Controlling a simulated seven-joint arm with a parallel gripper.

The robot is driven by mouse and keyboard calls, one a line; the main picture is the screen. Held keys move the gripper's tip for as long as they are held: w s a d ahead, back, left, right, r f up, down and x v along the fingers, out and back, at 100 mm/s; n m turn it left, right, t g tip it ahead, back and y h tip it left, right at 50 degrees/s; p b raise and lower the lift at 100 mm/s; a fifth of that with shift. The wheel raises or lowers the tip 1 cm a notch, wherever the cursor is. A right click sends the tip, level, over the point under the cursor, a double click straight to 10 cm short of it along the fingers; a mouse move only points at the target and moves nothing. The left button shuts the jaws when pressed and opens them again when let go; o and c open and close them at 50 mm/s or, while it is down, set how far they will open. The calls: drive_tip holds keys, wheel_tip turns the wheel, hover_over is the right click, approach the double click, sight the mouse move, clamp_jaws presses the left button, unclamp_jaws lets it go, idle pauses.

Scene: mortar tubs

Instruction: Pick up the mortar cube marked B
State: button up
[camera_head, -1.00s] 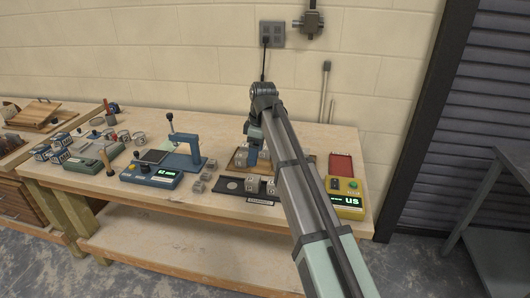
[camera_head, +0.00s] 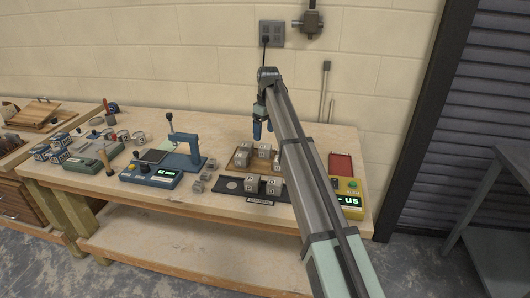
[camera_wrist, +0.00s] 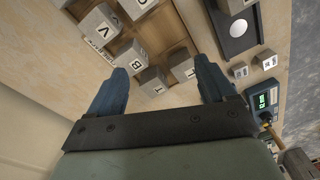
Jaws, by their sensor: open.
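The mortar cube marked B (camera_wrist: 132,57) is a grey cube in the wrist view, with its lettered face toward the camera. It sits in a wooden tray (camera_wrist: 168,38) beside a cube marked T (camera_wrist: 153,82), another T cube (camera_wrist: 182,66) and a V cube (camera_wrist: 99,28). In the head view I cannot tell which of the tray's cubes (camera_head: 264,150) is B. My gripper (camera_head: 264,129) is open and empty above the back of the tray. In the wrist view, the B cube appears near the left fingertip of my gripper (camera_wrist: 162,66).
Two more cubes (camera_head: 251,183) stand on a dark mat (camera_head: 229,185) in front of the tray. A blue tester (camera_head: 188,153) and small cubes stand to the left. A yellow device (camera_head: 347,199) and red tray (camera_head: 341,166) lie to the right, past my arm.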

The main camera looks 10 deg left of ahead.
drive_tip(key=w+m, duration=0.3)
drive_tip(key=m, duration=2.8)
hover_over(265, 146)
drive_tip(key=shift+h, duration=0.4)
drive_tip(key=f, duration=0.6)
drive_tip(key=shift+s+f, duration=0.3)
drive_tip(key=shift+f, duration=0.1)
drive_tip(key=shift+w+f, duration=0.15)
drive_tip(key=shift+f, duration=1.35)
drive_tip(key=shift+w+f, duration=0.1)
drive_tip(key=shift+f, duration=1.4)
drive_tip(key=shift+c, duration=0.2)
